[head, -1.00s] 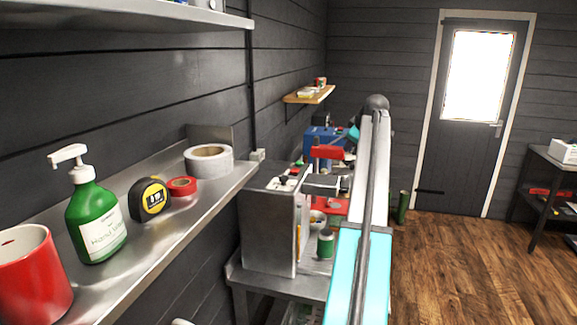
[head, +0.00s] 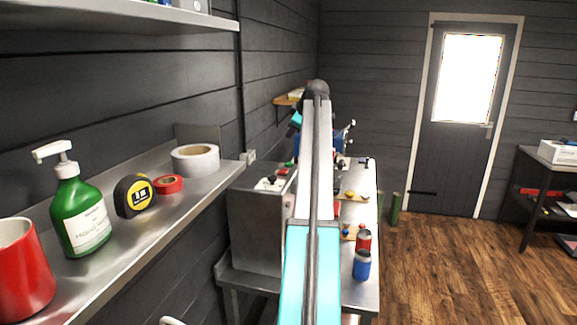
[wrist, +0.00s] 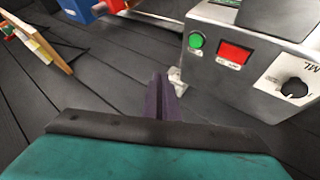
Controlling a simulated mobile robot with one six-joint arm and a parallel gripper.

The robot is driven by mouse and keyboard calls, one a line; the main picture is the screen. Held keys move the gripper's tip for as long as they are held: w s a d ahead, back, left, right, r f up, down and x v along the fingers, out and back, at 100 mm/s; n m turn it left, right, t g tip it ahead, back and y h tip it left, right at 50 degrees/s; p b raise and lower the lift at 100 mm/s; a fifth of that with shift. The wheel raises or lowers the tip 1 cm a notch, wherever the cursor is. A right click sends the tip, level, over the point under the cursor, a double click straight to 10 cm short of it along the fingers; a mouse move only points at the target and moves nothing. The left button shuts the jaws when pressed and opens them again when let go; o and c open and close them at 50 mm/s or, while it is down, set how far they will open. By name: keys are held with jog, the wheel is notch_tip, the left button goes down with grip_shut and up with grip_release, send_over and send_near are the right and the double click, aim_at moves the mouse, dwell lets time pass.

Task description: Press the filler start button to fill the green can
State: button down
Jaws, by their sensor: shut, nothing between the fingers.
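The filler is a metal box (head: 258,228) at the near end of the steel bench, partly covered by my arm in the head view. In the wrist view its panel (wrist: 252,82) is at the upper right, with a round green button (wrist: 196,41), a red rectangle (wrist: 235,54) and a black knob (wrist: 294,87). My gripper (wrist: 160,82) is shut and empty. In the picture its dark fingertips are below and left of the green button, apart from it. The green can is not visible now; my arm covers that part of the bench.
A red can (head: 363,241) and a blue can (head: 361,266) stand on the bench right of my arm. A steel shelf (head: 150,245) on the left holds a soap bottle (head: 83,215), a red mug and tapes. Floor on the right is open.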

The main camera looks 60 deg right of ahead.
aim_at(290, 164)
jog(key=shift+f+b, duration=1.45)
jog(key=shift+f, duration=2.95)
jog(key=shift+w+f+b, duration=0.15)
jog(key=shift+f+b, duration=0.45)
jog(key=shift+f, duration=0.25)
jog(key=shift+r, duration=0.85)
jog(key=shift+r+p, duration=0.8)
jog(key=shift+r, duration=1.7)
